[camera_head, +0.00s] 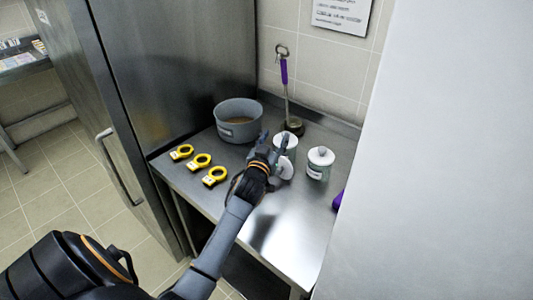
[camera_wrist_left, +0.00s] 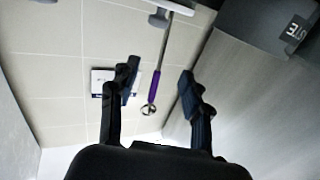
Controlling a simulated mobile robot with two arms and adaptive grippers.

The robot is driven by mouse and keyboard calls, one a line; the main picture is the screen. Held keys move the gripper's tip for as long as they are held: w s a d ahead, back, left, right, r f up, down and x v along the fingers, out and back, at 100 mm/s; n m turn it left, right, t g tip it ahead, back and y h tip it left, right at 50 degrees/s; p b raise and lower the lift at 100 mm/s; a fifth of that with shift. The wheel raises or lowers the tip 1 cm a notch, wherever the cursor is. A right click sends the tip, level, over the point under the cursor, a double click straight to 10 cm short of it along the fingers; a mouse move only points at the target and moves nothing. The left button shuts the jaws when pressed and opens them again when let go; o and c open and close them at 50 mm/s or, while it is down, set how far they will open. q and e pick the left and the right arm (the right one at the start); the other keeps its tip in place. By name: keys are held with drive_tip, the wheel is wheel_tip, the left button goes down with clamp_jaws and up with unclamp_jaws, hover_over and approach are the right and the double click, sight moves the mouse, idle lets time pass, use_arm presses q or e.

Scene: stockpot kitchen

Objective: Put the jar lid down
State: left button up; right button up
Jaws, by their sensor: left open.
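A white jar with a knobbed lid (camera_head: 320,157) stands on the metal counter. Left of it, another white jar-like item (camera_head: 286,170) with a pale round top shows partly behind my left gripper (camera_head: 268,148). I cannot tell whether that round top is a loose lid or the jar's own top. My left gripper is open beside this item, its fingers pointing toward the back wall. In the left wrist view the open fingers (camera_wrist_left: 157,88) are well apart with nothing held between them. My right gripper is not in view.
A grey pot (camera_head: 238,133) with brown contents stands at the back left, also in the wrist view (camera_wrist_left: 262,28). Yellow ring-shaped tags (camera_head: 199,161) lie before it. The counter's front right (camera_head: 290,225) is clear; a pale panel (camera_head: 440,170) bounds the right.

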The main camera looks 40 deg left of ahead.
use_arm(q)
drive_tip(key=b+v, duration=0.1)
drive_tip(key=v, duration=0.8)
drive_tip(key=shift+s, duration=0.25)
